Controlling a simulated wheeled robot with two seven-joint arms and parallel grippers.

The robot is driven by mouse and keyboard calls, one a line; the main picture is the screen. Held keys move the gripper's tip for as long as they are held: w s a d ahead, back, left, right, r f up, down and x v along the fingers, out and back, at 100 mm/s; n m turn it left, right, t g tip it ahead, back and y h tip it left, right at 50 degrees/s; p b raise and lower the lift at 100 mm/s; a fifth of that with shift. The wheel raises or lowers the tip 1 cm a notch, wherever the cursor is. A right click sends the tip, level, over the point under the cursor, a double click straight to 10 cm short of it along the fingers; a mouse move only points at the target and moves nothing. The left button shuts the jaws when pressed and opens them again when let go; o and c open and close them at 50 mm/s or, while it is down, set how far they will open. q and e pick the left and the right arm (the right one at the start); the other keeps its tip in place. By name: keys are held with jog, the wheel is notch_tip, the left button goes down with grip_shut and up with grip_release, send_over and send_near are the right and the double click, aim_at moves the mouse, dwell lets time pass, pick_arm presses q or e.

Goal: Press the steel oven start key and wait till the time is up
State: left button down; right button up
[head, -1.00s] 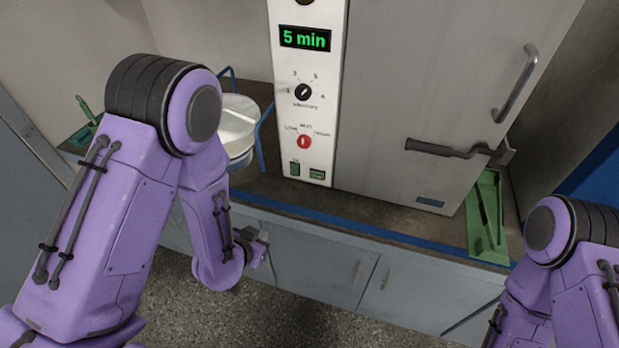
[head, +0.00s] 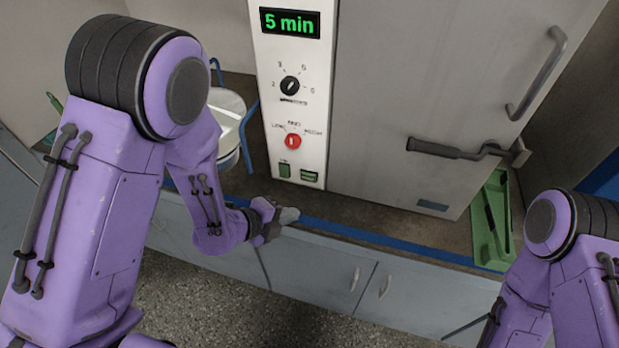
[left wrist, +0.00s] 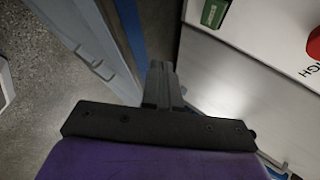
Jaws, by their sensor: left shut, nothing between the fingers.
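The steel oven (head: 400,90) stands on the bench with its door closed and its handle lever across the door. Two green keys sit at the panel's foot, a left one (head: 284,170) and a right one (head: 309,176). My left gripper (head: 288,215) is shut and empty, below and in front of these keys, apart from the panel. In the left wrist view its fingers (left wrist: 160,85) are together, with a green key (left wrist: 214,12) near the top. My right gripper is out of view.
A round white-topped container in a blue frame (head: 247,130) stands left of the oven. A green tray (head: 480,235) with a dark tool lies at the right. The bench's blue front edge (head: 370,238) runs below the panel, above grey cupboards (head: 315,270).

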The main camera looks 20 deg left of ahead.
aim_at(312, 182)
pick_arm(q)
jog(key=w, duration=0.6)
jog(key=shift+w+d+p, duration=0.2)
jog(key=shift+w+p, duration=0.1)
jog(key=shift+p, duration=0.05)
jog(key=shift+w+d+r, duration=0.1)
jog(key=shift+w, duration=0.8)
jog(key=shift+w, duration=0.15)
dwell(0.8)
jog(key=shift+w, duration=0.25)
jog(key=shift+w, duration=0.5)
dwell(0.6)
dwell(0.4)
jog(key=shift+s, duration=0.95)
